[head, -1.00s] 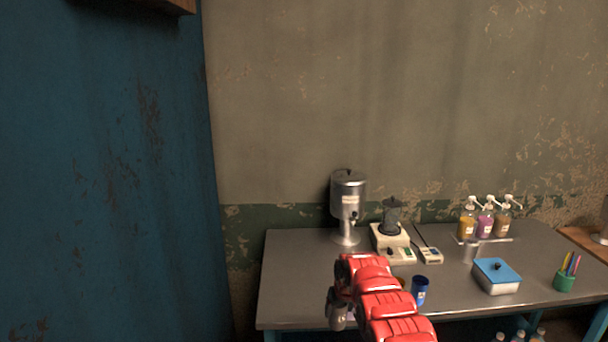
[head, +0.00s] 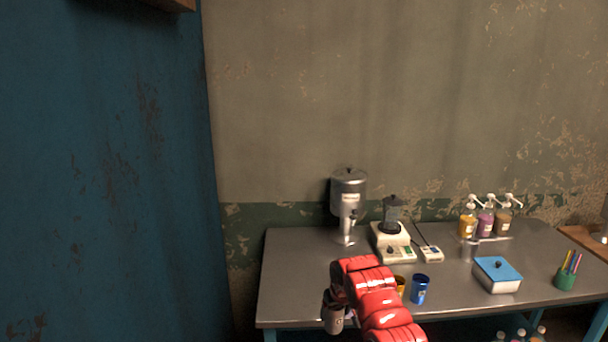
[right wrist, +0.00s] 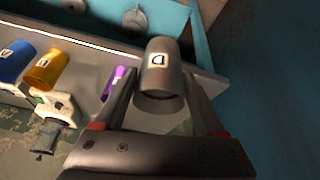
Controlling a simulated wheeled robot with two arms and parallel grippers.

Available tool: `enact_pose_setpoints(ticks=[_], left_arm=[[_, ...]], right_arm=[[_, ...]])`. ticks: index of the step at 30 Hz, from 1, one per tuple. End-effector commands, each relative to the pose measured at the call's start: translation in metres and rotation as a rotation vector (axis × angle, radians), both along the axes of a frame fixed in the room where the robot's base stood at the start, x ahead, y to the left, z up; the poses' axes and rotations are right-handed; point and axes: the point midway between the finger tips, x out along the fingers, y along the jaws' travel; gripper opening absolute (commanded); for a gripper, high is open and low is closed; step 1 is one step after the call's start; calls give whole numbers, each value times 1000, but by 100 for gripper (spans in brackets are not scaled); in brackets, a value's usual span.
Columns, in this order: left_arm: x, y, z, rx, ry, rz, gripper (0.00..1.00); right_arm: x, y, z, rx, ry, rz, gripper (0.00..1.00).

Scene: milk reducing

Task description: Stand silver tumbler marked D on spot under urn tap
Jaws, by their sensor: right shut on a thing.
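The silver tumbler marked D (right wrist: 160,82) is between the fingers of my right gripper (right wrist: 160,95), which is shut on it. In the head view the tumbler (head: 333,319) hangs at the table's front edge, left of my red arm, with its label partly showing. The steel urn (head: 348,188) stands at the back left of the table, its tap (head: 352,217) on the front. The tumbler is well in front of the urn and apart from it. The spot under the tap is too small to make out. My left gripper is not in view.
A blender (head: 391,232) stands right of the urn. Yellow (head: 400,284) and blue (head: 420,290) cups are beside my arm; a purple cup (right wrist: 114,80) shows in the wrist view. A blue-lidded box (head: 497,274) is to the right. The table's left part (head: 290,275) is clear.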

Motion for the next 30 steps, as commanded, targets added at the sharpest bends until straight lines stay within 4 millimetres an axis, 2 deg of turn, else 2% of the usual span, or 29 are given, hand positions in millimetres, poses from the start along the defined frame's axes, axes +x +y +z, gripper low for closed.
enact_pose_setpoints(ticks=[5,11,21,27,30], left_arm=[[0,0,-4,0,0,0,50],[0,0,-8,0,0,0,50],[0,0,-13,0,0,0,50],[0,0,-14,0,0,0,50],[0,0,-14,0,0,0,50]], right_arm=[[-24,-8,-2,11,-2,-37,15],[-61,-27,-10,12,0,-103,15],[-135,-68,-40,5,3,-235,14],[-160,-81,-51,1,1,-280,14],[-171,-80,-56,3,-1,-284,14]])
